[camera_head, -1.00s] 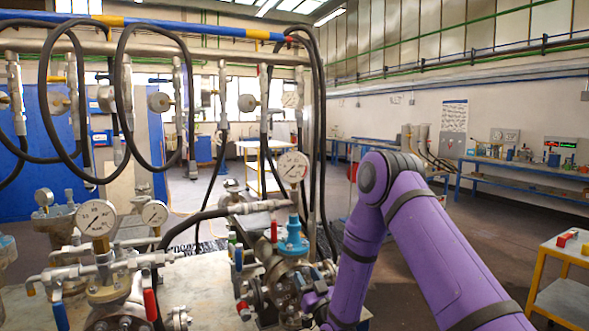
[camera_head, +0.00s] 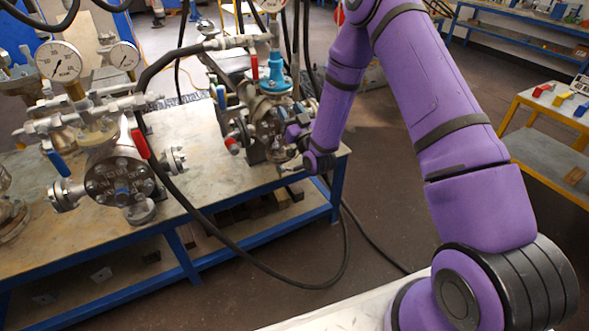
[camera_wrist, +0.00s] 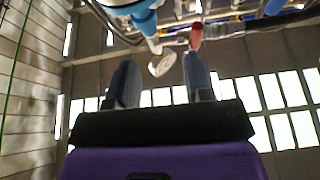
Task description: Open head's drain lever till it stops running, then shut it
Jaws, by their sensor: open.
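The vessel with the blue top fitting (camera_head: 275,77) stands at the right end of the bench, with my arm close against its right side. It carries an upright red lever (camera_head: 255,68), a blue lever (camera_head: 222,97) and a low red-tipped handle (camera_head: 232,146). I cannot tell which is the drain lever, and no running liquid shows. My gripper (camera_wrist: 160,82) is open, with nothing seen between its fingers. In the wrist view a red lever (camera_wrist: 196,36) and a blue fitting (camera_wrist: 145,20) lie beyond the fingertips. In the head view the fingers are hard to make out.
A second flanged vessel (camera_head: 122,182) with gauges, a red lever (camera_head: 140,143) and a blue lever (camera_head: 58,163) stands left on the blue-framed bench (camera_head: 205,186). Black hoses (camera_head: 290,282) droop to the floor. A yellow cart (camera_head: 545,160) stands right. Open floor lies between.

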